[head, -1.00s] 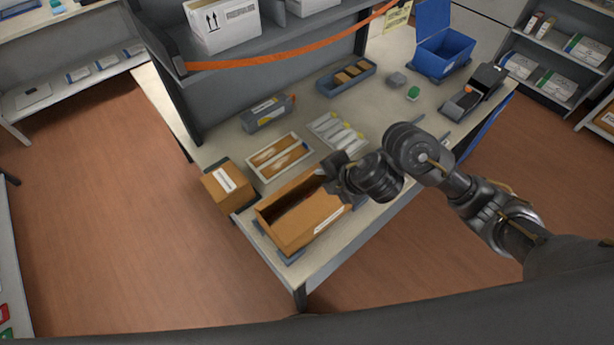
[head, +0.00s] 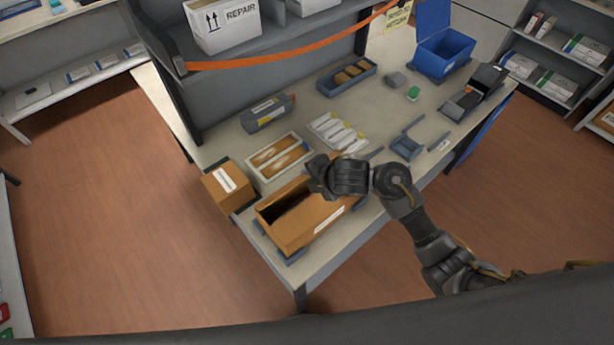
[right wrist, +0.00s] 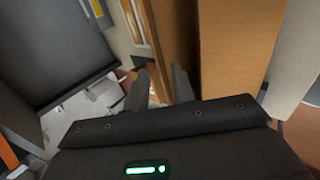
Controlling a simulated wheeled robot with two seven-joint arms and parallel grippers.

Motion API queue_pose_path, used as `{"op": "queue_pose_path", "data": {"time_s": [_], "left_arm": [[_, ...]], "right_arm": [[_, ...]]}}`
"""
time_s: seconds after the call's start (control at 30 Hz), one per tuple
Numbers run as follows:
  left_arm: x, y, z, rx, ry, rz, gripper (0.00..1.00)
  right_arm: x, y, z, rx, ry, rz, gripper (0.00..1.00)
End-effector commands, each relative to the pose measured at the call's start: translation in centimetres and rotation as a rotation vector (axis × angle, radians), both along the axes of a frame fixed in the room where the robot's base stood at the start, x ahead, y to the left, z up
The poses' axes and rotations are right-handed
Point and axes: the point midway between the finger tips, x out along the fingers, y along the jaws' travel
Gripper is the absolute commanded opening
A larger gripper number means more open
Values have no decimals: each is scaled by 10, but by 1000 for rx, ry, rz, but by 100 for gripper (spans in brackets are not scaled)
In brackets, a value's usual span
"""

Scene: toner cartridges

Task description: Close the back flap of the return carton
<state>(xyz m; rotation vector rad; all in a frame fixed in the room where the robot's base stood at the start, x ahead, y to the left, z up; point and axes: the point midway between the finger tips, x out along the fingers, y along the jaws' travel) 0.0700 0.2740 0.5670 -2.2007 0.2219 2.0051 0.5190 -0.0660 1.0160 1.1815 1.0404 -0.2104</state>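The return carton (head: 300,232) is a brown box with a white label on its near side. It stands open on the table's near corner, its inside dark. My right gripper (head: 316,178) is over the carton's far edge and hides part of it, so the back flap's exact angle cannot be told in the head view. In the right wrist view the two fingers (right wrist: 160,88) stand apart, close to a brown cardboard panel (right wrist: 172,40). A broad cardboard face (right wrist: 238,45) is to their right. Whether they touch the cardboard is unclear. My left gripper is out of view.
A small closed brown box (head: 226,186) stands left of the carton. A white tray with brown contents (head: 279,157) lies just behind it, and a pale tray with several white items (head: 338,133) beyond. A grey shelf (head: 270,75) rises at the table's back.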

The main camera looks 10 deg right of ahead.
Motion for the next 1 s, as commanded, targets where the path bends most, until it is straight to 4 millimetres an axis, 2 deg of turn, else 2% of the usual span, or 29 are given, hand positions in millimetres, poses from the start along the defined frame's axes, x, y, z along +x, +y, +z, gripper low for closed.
{"op": "queue_pose_path", "data": {"time_s": [0.2, 0.63, 0.67, 0.83, 1.0], "left_arm": [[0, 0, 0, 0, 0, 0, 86], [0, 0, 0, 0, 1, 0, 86], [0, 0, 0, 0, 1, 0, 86], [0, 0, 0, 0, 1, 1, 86], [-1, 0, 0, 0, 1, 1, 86]], "right_arm": [[11, 8, -15, 1, 2, 2, 25], [15, 10, -20, 1, -1, 1, 25], [15, 10, -20, 1, -1, 1, 24], [15, 10, -20, 1, -1, 1, 2], [15, 10, -20, 1, -2, 1, 0]]}}
